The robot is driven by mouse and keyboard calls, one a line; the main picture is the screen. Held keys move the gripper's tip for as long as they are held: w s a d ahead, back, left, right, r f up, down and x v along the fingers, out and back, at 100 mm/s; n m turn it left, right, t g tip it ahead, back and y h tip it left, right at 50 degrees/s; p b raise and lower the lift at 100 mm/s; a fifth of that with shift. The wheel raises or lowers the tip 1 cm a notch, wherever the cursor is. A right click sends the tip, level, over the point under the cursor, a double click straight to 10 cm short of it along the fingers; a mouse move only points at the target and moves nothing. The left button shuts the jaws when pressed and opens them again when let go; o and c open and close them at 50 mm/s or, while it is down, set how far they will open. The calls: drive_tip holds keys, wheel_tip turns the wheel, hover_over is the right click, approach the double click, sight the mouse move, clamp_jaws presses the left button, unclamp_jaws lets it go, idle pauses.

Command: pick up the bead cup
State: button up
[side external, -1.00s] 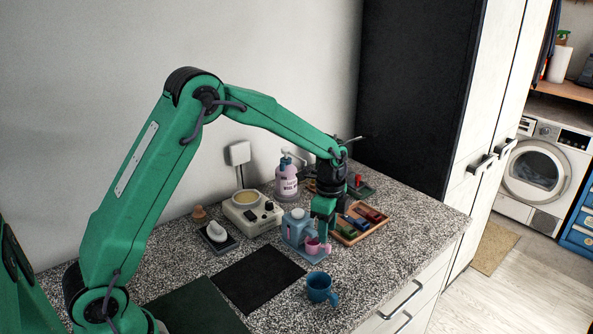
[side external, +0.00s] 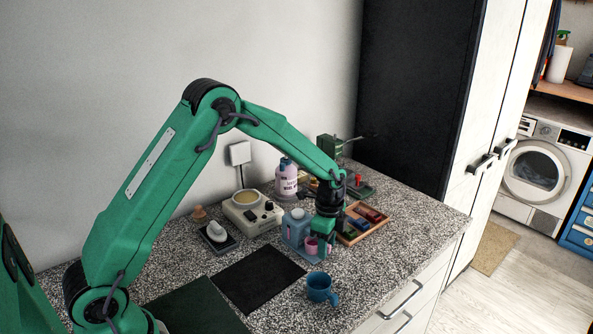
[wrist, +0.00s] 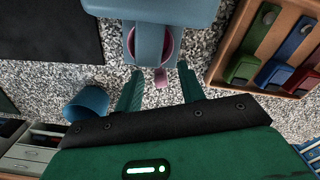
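A small pink cup (side external: 311,244), which I take to be the bead cup, stands at the front of a blue-grey dispenser (side external: 296,226).
A blue mug (side external: 318,288) stands nearer the front edge. A wooden tray (side external: 369,233) with coloured blocks lies close on the right. A cream warmer (side external: 250,215) and a lilac pump bottle (side external: 286,182) stand behind. A black mat (side external: 260,278) lies flat at the left.

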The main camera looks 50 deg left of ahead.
drive_tip(key=shift+c, duration=0.2)
clamp_jaws()
drive_tip(key=shift+r, duration=0.1)
drive_tip(key=shift+d+r, duration=0.1)
drive_tip(key=shift+r, duration=0.2)
drive_tip(key=w+d, duration=0.1)
drive_tip(key=d, duration=3)
drive_tip(key=shift+w+d, duration=0.25)
drive_tip(key=shift+d, duration=0.15)
